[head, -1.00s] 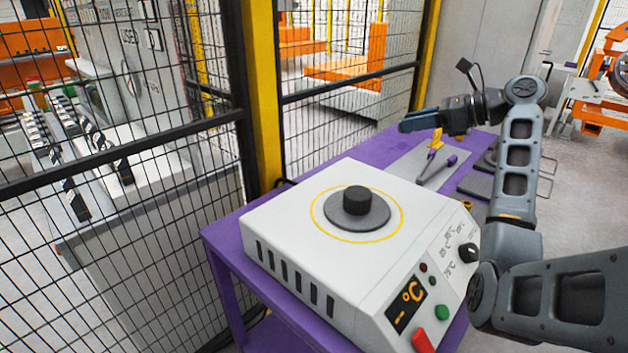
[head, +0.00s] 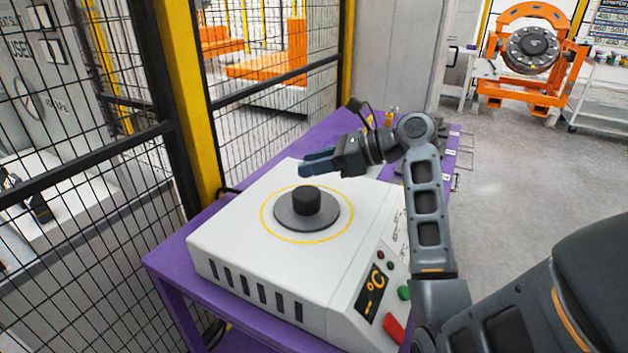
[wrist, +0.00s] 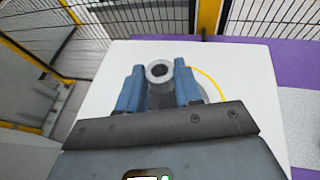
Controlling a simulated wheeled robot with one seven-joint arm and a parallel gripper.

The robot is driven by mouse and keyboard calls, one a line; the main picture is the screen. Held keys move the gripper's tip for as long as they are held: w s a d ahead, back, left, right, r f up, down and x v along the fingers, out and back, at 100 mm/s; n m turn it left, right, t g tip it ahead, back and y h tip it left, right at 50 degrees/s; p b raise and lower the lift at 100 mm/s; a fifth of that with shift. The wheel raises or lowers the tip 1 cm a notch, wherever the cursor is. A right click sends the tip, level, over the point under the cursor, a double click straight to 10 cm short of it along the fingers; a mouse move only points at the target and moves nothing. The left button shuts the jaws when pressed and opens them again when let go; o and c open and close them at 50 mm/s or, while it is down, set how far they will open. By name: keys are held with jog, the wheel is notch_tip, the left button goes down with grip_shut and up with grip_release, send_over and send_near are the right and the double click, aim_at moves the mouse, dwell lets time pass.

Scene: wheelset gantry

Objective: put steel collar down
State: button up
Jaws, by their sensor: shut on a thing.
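The steel collar (wrist: 150,73) is a small grey ring with a dark hole, seen in the wrist view between the two blue fingertips. My gripper (wrist: 159,88) is shut on it. In the head view my gripper (head: 318,164) is above the back part of the white heater (head: 240,235), behind and above its round plate. The collar cannot be made out there; the fingers seem to hide it. The heater's grey disc (head: 290,218) carries a black cylinder (head: 307,201) inside a yellow circle.
The heater stands on a purple table (head: 165,262). A mesh fence with a yellow post (head: 182,100) runs close along the left and back. An orange stand with a wheel (head: 532,50) is far off at the right. Open floor lies right of the table.

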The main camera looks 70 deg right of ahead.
aim_at(315, 193)
jog(key=shift+a+f, duration=0.15)
jog(key=shift+f, duration=1.95)
jog(key=o, duration=1)
jog(key=shift+f, duration=0.1)
jog(key=shift+o, duration=0.2)
jog(key=shift+s+r, duration=0.2)
jog(key=shift+s, duration=0.05)
jog(key=v, duration=1.1)
jog(key=shift+s, duration=0.3)
